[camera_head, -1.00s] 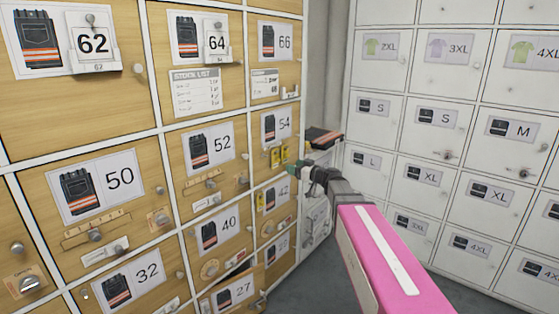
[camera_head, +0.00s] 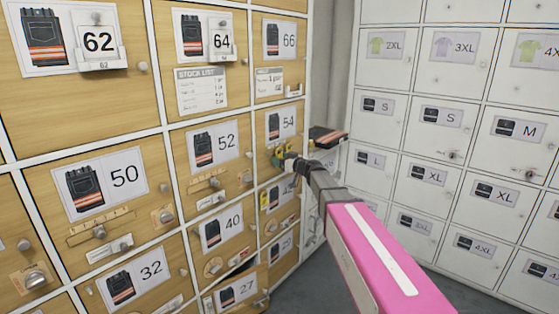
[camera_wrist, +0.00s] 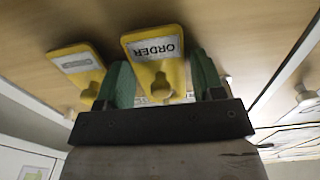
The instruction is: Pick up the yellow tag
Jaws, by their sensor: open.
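In the wrist view, a yellow tag (camera_wrist: 158,62) with a white label reading ORDER, upside down, hangs against a wooden locker front. My gripper (camera_wrist: 164,78) is open, with one green finger on each side of this tag. I cannot tell whether either finger touches it. A second yellow tag (camera_wrist: 77,70) with a pale label hangs to the left, outside the left finger. In the head view, my gripper (camera_head: 281,157) is at the locker door marked 54 (camera_head: 283,125) and hides most of the tags there.
Numbered wooden lockers with knobs fill the left; the door marked 27 (camera_head: 238,290) seems ajar. A dark folded garment (camera_head: 326,137) lies beyond my gripper at the corner. White lockers (camera_head: 455,140) stand on the right. Grey floor shows between the two banks.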

